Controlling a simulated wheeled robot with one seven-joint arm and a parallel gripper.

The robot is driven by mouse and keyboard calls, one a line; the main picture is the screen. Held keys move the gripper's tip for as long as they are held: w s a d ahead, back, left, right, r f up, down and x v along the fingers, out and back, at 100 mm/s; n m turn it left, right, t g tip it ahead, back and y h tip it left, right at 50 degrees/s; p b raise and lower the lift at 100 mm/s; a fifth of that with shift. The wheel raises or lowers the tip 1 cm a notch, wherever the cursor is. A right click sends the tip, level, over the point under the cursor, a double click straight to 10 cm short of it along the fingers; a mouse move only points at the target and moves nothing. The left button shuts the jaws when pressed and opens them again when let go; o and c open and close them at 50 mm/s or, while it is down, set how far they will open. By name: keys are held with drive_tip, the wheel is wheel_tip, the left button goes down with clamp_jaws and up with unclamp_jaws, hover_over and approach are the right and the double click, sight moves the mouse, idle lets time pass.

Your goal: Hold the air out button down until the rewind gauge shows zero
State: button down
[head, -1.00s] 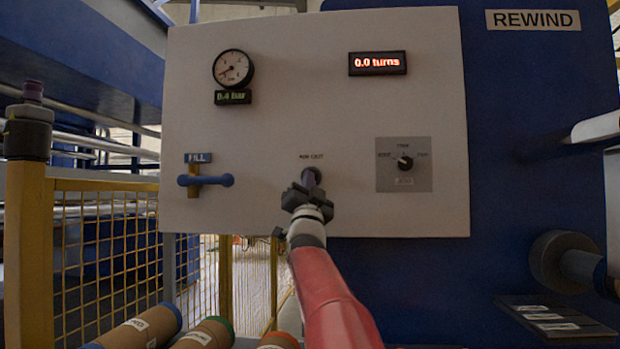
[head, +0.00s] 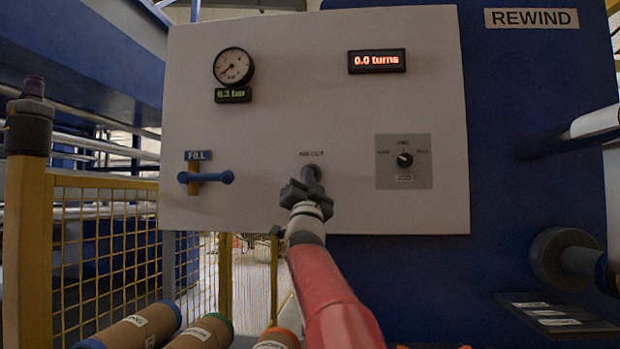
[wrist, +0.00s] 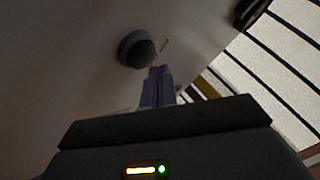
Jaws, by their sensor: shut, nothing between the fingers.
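The air out button (head: 317,168) is dark and round on the white panel (head: 270,120), under its label. My gripper (head: 310,180) is in front of it and covers part of it. In the wrist view the shut purple fingers (wrist: 159,74) reach up to the edge of the button (wrist: 137,49), with nothing between them. I cannot tell exactly how far the button is pushed in. The round gauge (head: 233,67) at the upper left has its needle low, and the green display (head: 233,95) under it reads about 0.3 bar.
A blue fill lever (head: 206,178) is left of the button and a rotary switch (head: 405,160) is right of it. A red display (head: 377,61) reads 0.0 turns. Cardboard rolls (head: 140,327) lie below. A yellow fence (head: 105,240) stands at the left.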

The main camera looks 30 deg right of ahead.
drive_tip(key=s+a+b, duration=0.1)
drive_tip(key=s, duration=0.1)
drive_tip(key=s+a+b, duration=0.2)
drive_tip(key=shift+s, duration=0.1)
idle(0.4)
idle(0.4)
